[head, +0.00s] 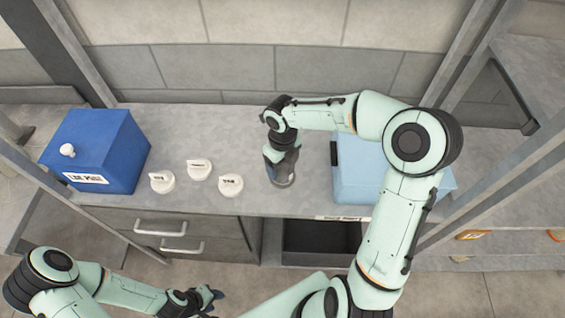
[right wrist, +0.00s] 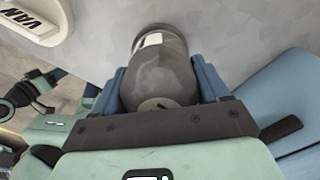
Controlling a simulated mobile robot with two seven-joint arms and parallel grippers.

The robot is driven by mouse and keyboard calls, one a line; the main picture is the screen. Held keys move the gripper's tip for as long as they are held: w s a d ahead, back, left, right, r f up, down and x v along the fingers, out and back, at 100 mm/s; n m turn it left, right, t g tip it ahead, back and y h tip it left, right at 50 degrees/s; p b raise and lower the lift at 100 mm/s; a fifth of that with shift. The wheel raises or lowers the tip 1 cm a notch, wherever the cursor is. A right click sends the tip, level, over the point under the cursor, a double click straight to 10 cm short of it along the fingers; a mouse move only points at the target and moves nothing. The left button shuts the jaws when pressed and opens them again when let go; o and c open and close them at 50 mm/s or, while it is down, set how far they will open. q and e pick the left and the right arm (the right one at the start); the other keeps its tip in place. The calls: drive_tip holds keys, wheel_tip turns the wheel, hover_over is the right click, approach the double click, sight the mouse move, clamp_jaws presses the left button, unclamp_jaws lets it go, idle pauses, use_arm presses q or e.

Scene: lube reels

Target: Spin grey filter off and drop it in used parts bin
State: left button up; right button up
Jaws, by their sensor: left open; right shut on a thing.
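The grey filter (right wrist: 160,65) is a dark grey cylinder with a pale label patch, between the two blue fingers of my right gripper (right wrist: 165,85), which is shut on it. In the head view the filter (head: 283,176) shows below my right gripper (head: 281,156), over the middle of the counter. I cannot tell whether its lower end touches anything. The used parts bin (head: 320,238) is a dark open box below the counter's front edge, under a small label that is hard to read. My left gripper (head: 208,297) is open and empty, low in front of the drawers.
A blue box (head: 105,145) with a white knob stands at the counter's left. Three white labelled caps (head: 199,169) lie between it and the filter. A light blue box (head: 365,180) stands close right of the filter. Metal posts frame both sides.

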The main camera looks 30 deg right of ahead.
drive_tip(key=shift+s+f+n, duration=0.2)
drive_tip(key=shift+f+n, duration=0.1)
drive_tip(key=shift+n, duration=0.3)
drive_tip(key=shift+s+f, duration=0.1)
drive_tip(key=shift+n, duration=0.5)
drive_tip(key=shift+a+n, duration=0.1)
drive_tip(key=shift+n, duration=0.6)
drive_tip(key=o, duration=1.3)
drive_tip(key=shift+w+r, duration=0.2)
drive_tip(key=shift+r, duration=0.05)
